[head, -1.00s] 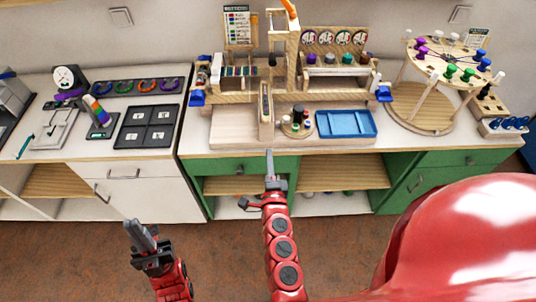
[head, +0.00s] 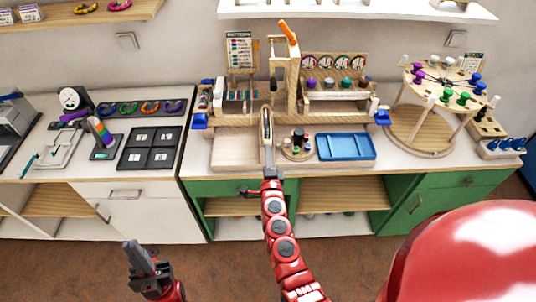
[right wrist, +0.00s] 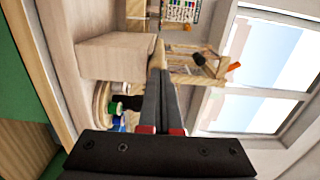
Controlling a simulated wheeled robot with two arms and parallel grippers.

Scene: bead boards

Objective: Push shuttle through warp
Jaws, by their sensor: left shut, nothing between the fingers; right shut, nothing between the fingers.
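The wooden shuttle (head: 266,122), long and narrow with a dark slot, lies pointing toward me at the front middle of the wooden loom (head: 285,75). My right gripper (head: 267,150) is shut and empty, its fingertips at the shuttle's near end; I cannot tell whether they touch. In the right wrist view the shut fingers (right wrist: 162,85) point at a pale wooden end of the shuttle (right wrist: 157,55). The warp is too small to make out clearly. My left gripper (head: 135,252) is shut and empty, low in front of the white cabinet.
A round tray of small pots (head: 297,150) stands close to the right of the shuttle, with a blue tray (head: 346,146) beyond. A bare wooden board (head: 233,150) lies to its left. A round peg stand (head: 420,130) is further right. A black tile tray (head: 150,148) is left.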

